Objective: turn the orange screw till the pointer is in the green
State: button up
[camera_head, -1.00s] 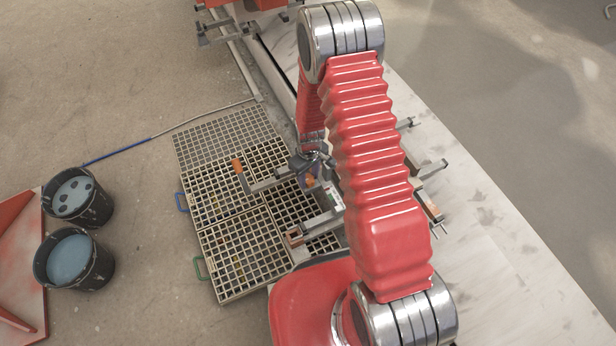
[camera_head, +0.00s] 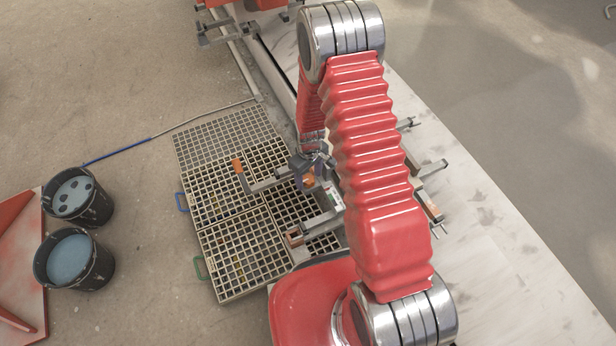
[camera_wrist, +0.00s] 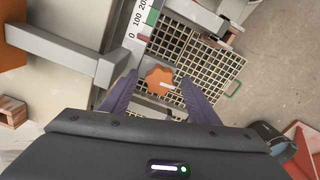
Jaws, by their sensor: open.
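The orange screw (camera_wrist: 160,81) has a lobed knob and shows between my two fingers in the wrist view. It also shows in the head view (camera_head: 308,181), small, by my gripper's end. My gripper (camera_wrist: 158,92) is open, with one purple finger on each side of the screw; I cannot tell whether they touch it. A white scale (camera_wrist: 140,25) with numbers, a green band and a red band lies just beyond the screw. It shows small in the head view (camera_head: 336,199). I cannot make out where the pointer stands.
Floor grates (camera_head: 235,262) lie below and left of the screw. Grey bars (camera_wrist: 60,55) with orange ends stand close to my gripper. Two dark buckets (camera_head: 103,270) of bluish liquid stand at the left. Open floor lies at the upper left.

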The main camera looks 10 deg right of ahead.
aim_at(309, 180)
notch_tip(309, 180, up, 14)
jog(key=shift+f, duration=0.2)
dwell(0.6)
dwell(0.5)
jog(key=s+r+m+t, duration=0.1)
jog(key=s+r+t, duration=0.1)
jog(key=s+r, duration=0.5)
jog(key=s+r+m+t, duration=0.1)
jog(key=s+r, duration=0.6)
jog(key=r, duration=0.9)
jog(key=s+r+m+t, duration=0.2)
jog(key=s+r, duration=0.5)
jog(key=r, duration=0.4)
jog(key=shift+s+d+r+m+t, duration=0.15)
jog(key=shift+s+d+m+t, duration=0.25)
jog(key=shift+m, duration=0.3)
jog(key=shift+w+d, duration=0.1)
jog(key=shift+d, duration=0.05)
dwell(1.0)
